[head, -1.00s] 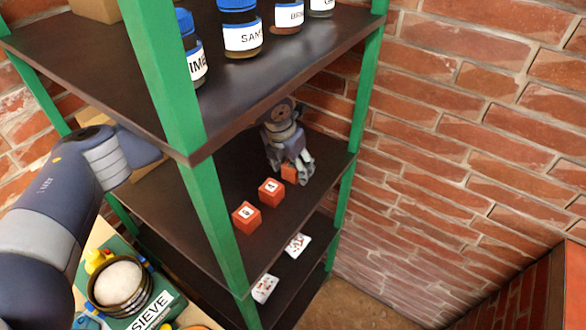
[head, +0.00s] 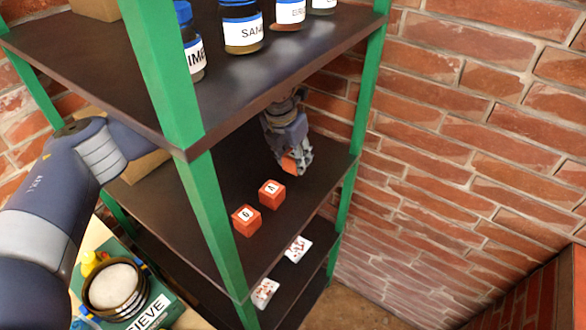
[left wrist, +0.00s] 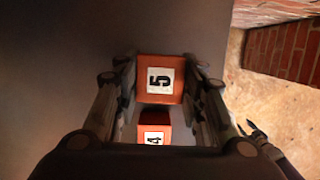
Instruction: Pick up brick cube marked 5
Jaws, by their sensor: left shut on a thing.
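My left gripper (head: 290,163) reaches over the middle shelf from behind. It is shut on an orange-red brick cube (head: 289,166). In the left wrist view the cube marked 5 (left wrist: 146,80) sits between the two fingers of the left gripper (left wrist: 160,75), its label facing the camera. A cube marked 4 (left wrist: 154,124) shows just below it there, apart from the fingers. In the head view two more cubes stand on the shelf: one with a label like 4 or A (head: 271,195) and one marked 6 or 9 (head: 246,222). My right gripper is not in view.
The dark shelf board (head: 185,205) is held by green posts (head: 216,225). An upper shelf (head: 110,70) with labelled jars (head: 241,25) hangs above the gripper. A brick wall (head: 470,130) stands at the right. Cards (head: 298,248) lie on the shelf below.

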